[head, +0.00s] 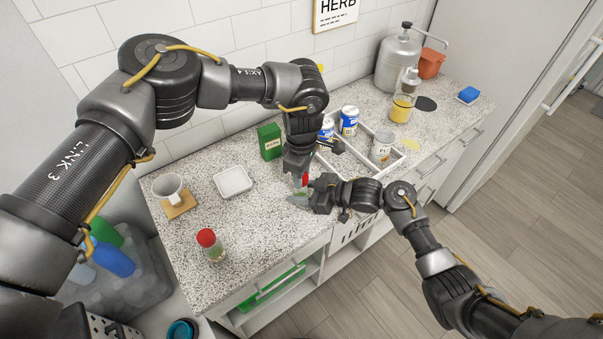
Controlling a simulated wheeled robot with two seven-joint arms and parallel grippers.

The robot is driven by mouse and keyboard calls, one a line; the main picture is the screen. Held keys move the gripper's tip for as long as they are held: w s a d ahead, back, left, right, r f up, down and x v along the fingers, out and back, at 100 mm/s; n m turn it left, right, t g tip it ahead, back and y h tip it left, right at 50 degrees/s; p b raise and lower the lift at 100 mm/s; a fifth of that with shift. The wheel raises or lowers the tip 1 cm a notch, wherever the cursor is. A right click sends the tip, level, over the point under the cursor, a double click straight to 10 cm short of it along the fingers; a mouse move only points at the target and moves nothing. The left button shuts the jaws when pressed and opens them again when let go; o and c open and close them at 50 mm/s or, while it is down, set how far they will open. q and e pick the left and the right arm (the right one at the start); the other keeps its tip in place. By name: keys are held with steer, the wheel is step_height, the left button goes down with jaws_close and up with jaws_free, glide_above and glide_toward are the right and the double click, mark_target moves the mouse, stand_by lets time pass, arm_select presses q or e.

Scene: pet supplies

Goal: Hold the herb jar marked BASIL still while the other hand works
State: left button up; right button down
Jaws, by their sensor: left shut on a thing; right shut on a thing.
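A small jar with a red part (305,180) shows between my two grippers near the front edge of the counter; most of it is hidden by them, and no label is readable. My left gripper (299,178) comes down from above and is shut on this jar. My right gripper (304,196) reaches in from the right and is shut at the same jar, low beside the left one; its exact hold is hidden. A second jar with a red lid (207,238) and green contents stands upright, apart from both grippers, at the front left; its marking is not readable.
A white mug (168,187) on a wooden coaster, a white dish (233,182) and a green box (270,142) stand left of the grippers. A divided white tray (405,158) with several cans stands right. The front-left counter is mostly clear.

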arm_select(q)
steer(key=n, duration=0.5)
steer(key=shift+n, duration=0.4)
steer(key=n, duration=0.2)
steer(key=shift+n, duration=0.4)
steer(key=n, duration=0.5)
steer(key=shift+w, duration=0.1)
steer(key=n, duration=0.5)
steer(key=shift+n, duration=0.3)
steer(key=n, duration=0.7)
steer(key=shift+a+r, duration=0.1)
steer(key=n, duration=1.2)
steer(key=shift+a, duration=0.1)
steer(key=n, duration=0.4)
steer(key=shift+n, duration=0.4)
steer(key=n, duration=0.5)
